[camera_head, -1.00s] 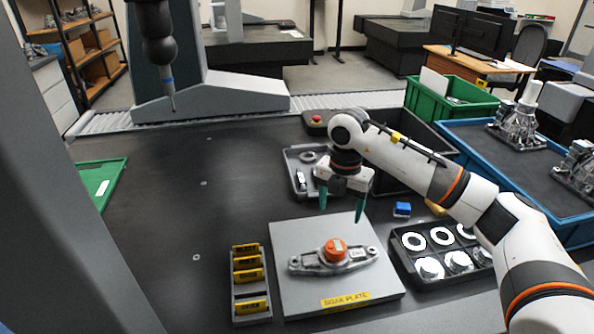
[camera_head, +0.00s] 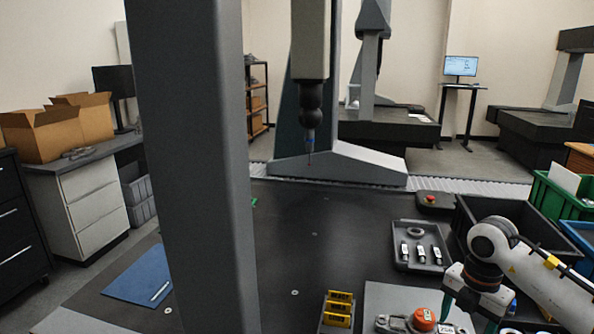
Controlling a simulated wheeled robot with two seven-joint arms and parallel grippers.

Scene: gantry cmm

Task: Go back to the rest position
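My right gripper (camera_head: 468,313) is at the lower right, on the white arm that comes in from the right edge. Its green fingers point down and are spread apart, with nothing seen between them. It hangs over the right part of the grey plate (camera_head: 386,297), beside a metal part with an orange cap (camera_head: 424,319). The picture's lower edge cuts off the plate and the part. My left gripper and arm are not in view.
A tray (camera_head: 404,262) with a ring and labelled pieces lies behind the plate. A rack of yellow blocks (camera_head: 339,307) stands left of it. A grey column (camera_head: 195,160) blocks the left middle. A probe (camera_head: 310,120) hangs over the dark table. The table's middle is clear.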

